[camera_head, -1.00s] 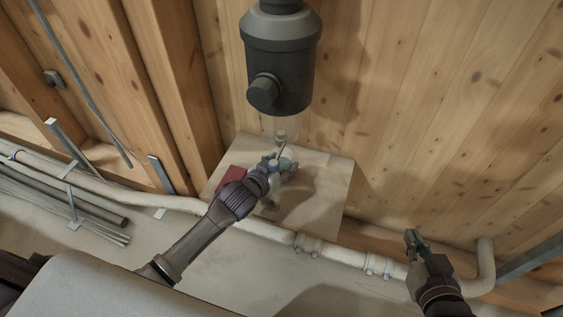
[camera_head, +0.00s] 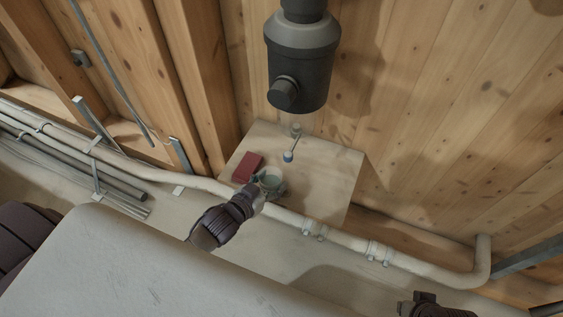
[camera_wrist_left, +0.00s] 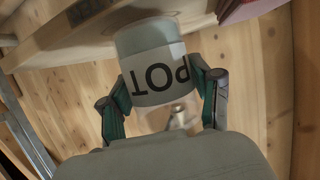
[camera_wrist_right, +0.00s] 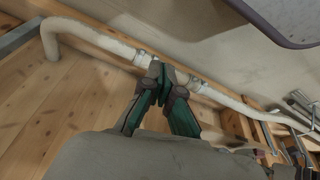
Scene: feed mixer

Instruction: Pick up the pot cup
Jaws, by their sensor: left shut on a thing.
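The pot cup (camera_head: 271,177) is a pale, translucent cup with a white band. In the left wrist view the cup (camera_wrist_left: 150,62) shows the word POT upside down. My left gripper (camera_head: 268,184) is shut on it, one finger on each side. The cup is over the front part of the small wooden platform; whether it touches the platform cannot be told. My right gripper (camera_wrist_right: 167,74) has its fingertips together with nothing visible between them. In the head view only part of the right arm shows at the bottom edge.
A dark grey hopper (camera_head: 302,70) hangs above the platform (camera_head: 325,190). A red block (camera_head: 248,167) lies left of the cup. A pale pipe (camera_head: 345,240) runs along the wall in front of the platform.

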